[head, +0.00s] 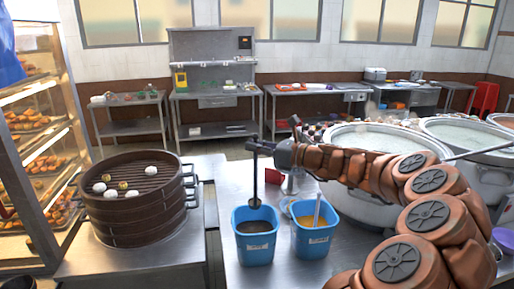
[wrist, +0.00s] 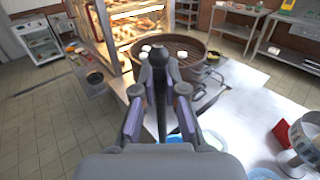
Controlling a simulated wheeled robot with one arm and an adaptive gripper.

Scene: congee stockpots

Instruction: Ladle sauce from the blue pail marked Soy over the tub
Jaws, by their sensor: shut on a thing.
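Two blue pails stand side by side on the steel counter in the head view. The left pail (head: 256,248) holds dark brown sauce, and the right pail (head: 314,243) holds orange sauce with a handle standing in it. Their labels are too small to read. My gripper (head: 285,153) is shut on the dark ladle (head: 254,178), whose shaft hangs down with its bowl at the left pail's back rim. I cannot tell if the bowl touches the pail. The wrist view shows my gripper (wrist: 159,92) around the dark handle. I cannot make out the tub with certainty.
A dark steamer (head: 135,208) with several buns stands left of the pails. Large stockpots (head: 375,140) stand behind and right of my arm. A lit pastry case (head: 40,140) is at far left. Clear counter (head: 215,170) lies between steamer and pails.

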